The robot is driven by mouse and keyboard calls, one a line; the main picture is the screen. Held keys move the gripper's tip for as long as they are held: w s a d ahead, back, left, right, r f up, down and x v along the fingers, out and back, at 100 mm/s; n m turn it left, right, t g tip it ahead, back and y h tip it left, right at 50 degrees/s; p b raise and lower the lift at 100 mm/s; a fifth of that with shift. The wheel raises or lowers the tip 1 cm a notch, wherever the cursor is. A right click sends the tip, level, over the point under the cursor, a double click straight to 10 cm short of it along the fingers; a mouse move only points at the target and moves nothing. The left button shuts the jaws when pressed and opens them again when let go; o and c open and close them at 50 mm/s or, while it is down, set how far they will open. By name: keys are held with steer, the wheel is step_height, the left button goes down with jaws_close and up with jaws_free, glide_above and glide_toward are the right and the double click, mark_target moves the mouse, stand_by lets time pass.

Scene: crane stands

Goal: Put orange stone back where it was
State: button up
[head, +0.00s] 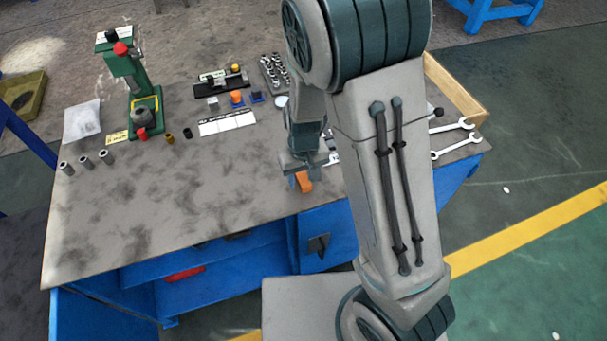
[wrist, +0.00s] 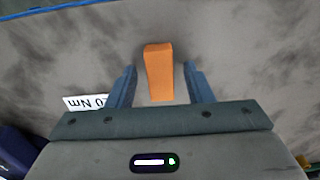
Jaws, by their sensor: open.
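The orange stone (head: 304,182) is a small orange block on the workbench top near its front edge. In the wrist view the orange stone (wrist: 159,72) lies between the two blue fingers of my gripper (wrist: 160,88), with a gap on each side. My gripper (head: 301,174) is open and low over the bench at the stone. Whether the stone touches the bench is hard to tell, as my gripper partly hides it in the head view.
A green press (head: 130,75) stands at the back left of the workbench (head: 150,210). Several sockets (head: 275,72), a white strip (head: 227,122) and small coloured pieces lie at the back. Wrenches (head: 455,145) lie right of my arm. A white label (wrist: 86,102) lies by the left finger. The front left is clear.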

mark_target(303, 179)
step_height(303, 179, up, 12)
steer(key=p, duration=0.2)
steer(key=s+d+r+m+t, duration=0.2)
steer(key=s+d+r+m, duration=0.1)
steer(key=s+d+r, duration=0.7)
steer(key=shift+s+d+t, duration=0.3)
steer(key=shift+s+d, duration=0.55)
steer(key=shift+s, duration=0.05)
steer(key=shift+r, duration=0.2)
